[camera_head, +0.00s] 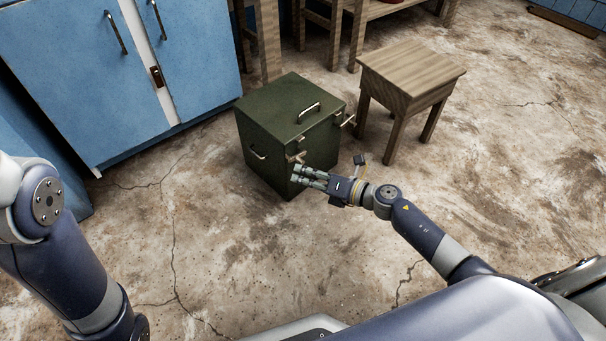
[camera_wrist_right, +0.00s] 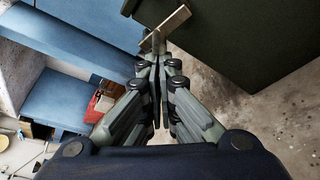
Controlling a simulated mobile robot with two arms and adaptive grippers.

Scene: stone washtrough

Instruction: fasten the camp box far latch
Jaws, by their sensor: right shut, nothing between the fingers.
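The camp box (camera_head: 275,115) is a dark green box on the floor, its lid down with a handle on top. The far latch (camera_head: 347,120) is a pale metal piece sticking out at the box's right upper edge. A second, nearer latch (camera_head: 297,157) sits at the near upper corner. My right gripper (camera_head: 296,174) is shut and empty, just below that nearer latch and apart from the far latch. In the right wrist view the shut fingertips (camera_wrist_right: 157,58) are close to a tan latch bar (camera_wrist_right: 165,26) on the box (camera_wrist_right: 240,35); contact is unclear. My left gripper is out of view.
A wooden stool (camera_head: 410,75) stands close to the right of the box, near the far latch. A blue cabinet (camera_head: 60,70) stands behind and left. The stained floor (camera_head: 230,250) is clear in front and to the right.

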